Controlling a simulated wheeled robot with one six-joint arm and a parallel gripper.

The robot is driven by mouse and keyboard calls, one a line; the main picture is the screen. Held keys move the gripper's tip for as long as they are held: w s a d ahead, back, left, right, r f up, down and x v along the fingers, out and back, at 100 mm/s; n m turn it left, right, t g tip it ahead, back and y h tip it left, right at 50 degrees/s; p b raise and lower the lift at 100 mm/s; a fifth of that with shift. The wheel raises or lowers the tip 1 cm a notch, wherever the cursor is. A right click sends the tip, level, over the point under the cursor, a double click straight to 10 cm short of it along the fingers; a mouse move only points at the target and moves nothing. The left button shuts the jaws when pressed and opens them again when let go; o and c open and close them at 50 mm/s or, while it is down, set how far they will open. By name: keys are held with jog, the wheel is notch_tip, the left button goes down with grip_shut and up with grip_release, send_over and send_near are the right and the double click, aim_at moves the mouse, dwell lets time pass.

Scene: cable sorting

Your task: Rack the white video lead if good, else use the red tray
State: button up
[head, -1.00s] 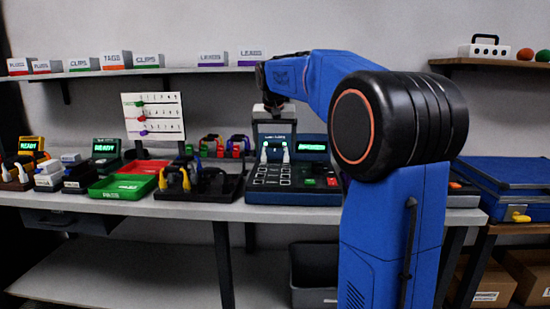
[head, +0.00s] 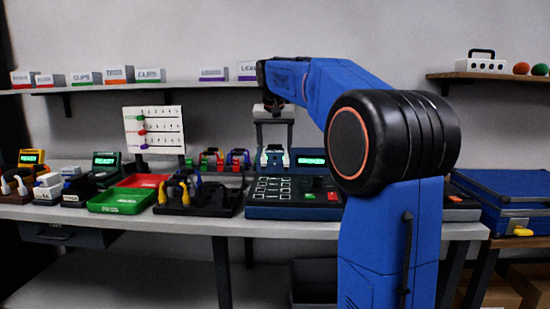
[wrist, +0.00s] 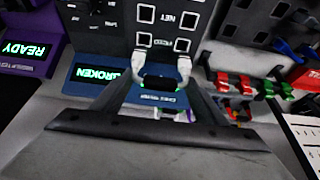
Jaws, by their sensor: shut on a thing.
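My gripper (wrist: 158,98) is shut on the white video lead, whose two white plugs (wrist: 183,66) hang down at the fingers, over the dark blue lead tester. The plugs also show in the head view (head: 283,157). The tester (head: 300,212) has a keypad and a lit display. I cannot tell whether the plugs still touch the tester's sockets. The red tray (head: 143,181) lies on the bench left of the tester, behind a green tray (head: 118,202).
A black holder with yellow and dark leads (head: 198,207) stands between the trays and the tester. Coloured leads (head: 225,158) hang behind it. A white pegboard chart (head: 153,128) stands behind the red tray. A shelf (head: 150,87) with labelled boxes runs above. A blue case (head: 508,195) is at right.

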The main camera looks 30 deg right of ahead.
jog(key=shift+r, duration=4.25)
